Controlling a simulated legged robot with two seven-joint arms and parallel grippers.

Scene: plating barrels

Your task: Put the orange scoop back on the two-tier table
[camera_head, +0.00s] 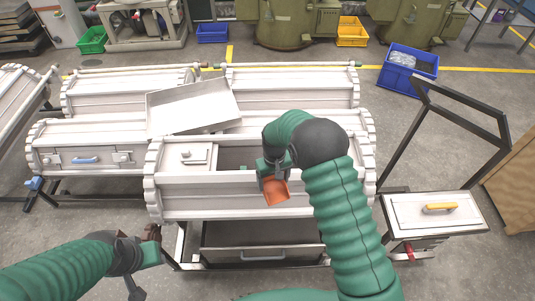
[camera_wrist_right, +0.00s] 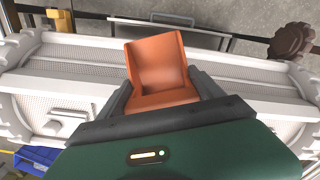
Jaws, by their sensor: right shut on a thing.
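The orange scoop (camera_head: 276,193) is held in my right gripper (camera_head: 271,172), over the front wall of the nearest white barrel (camera_head: 235,195). In the right wrist view the scoop (camera_wrist_right: 155,62) sits between the two dark fingers (camera_wrist_right: 163,100), its open tray pointing away from the wrist. A small table (camera_head: 437,212) with a white top stands at the right; a red item (camera_head: 408,250) shows below its top. I cannot tell for certain that it is the two-tier table. My left gripper (camera_head: 135,268) is low at the left, apart from the scoop; its opening is unclear.
A grey tray (camera_head: 193,107) lies tilted across the barrels. A blue crate (camera_head: 408,70) stands on the floor at back right.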

